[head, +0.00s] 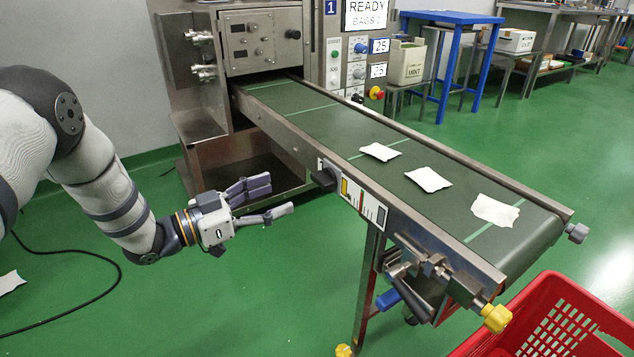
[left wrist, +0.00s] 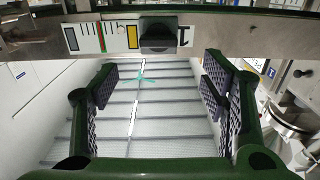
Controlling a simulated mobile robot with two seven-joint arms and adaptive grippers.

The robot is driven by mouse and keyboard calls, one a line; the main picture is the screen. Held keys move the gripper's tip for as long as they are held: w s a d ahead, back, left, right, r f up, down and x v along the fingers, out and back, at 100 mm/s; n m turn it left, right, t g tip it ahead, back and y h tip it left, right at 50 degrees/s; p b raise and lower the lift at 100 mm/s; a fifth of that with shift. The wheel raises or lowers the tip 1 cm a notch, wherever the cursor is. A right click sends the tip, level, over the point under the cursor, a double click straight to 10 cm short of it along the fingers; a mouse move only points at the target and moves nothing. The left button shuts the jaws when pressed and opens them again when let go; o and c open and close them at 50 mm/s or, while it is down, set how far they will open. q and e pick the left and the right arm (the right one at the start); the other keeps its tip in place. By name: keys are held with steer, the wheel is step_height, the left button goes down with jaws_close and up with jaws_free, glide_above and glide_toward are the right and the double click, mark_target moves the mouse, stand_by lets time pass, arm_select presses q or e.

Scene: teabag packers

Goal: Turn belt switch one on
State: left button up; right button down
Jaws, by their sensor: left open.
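Belt switch one, a black block-like switch (head: 324,178), sits on the near side rail of the conveyor beside a "1" label. It also shows in the left wrist view (left wrist: 158,38), at the top between a yellow square and the "1". My left gripper (head: 276,197) is open and empty, to the left of the switch and apart from it, fingers pointing at the rail. In the left wrist view its two padded fingers (left wrist: 160,88) stand wide apart, below the switch in the picture. My right gripper is not in view.
The green conveyor belt (head: 330,125) carries three white packets. A red crate (head: 560,310) stands at its near end. A lever clamp and yellow knob (head: 496,318) stick out from the rail. A machine with a control panel (head: 357,55) stands behind. The floor left of the belt is mostly free.

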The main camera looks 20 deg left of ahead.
mark_target(317, 181)
arm_select(q)
steer(key=b+x, duration=0.2)
steer(key=x, duration=0.7)
steer(key=shift+d+f, duration=0.15)
steer(key=shift+d, duration=0.05)
steer(key=shift+w+d, duration=0.2)
steer(key=shift+w, duration=0.1)
steer(key=c, duration=1.1)
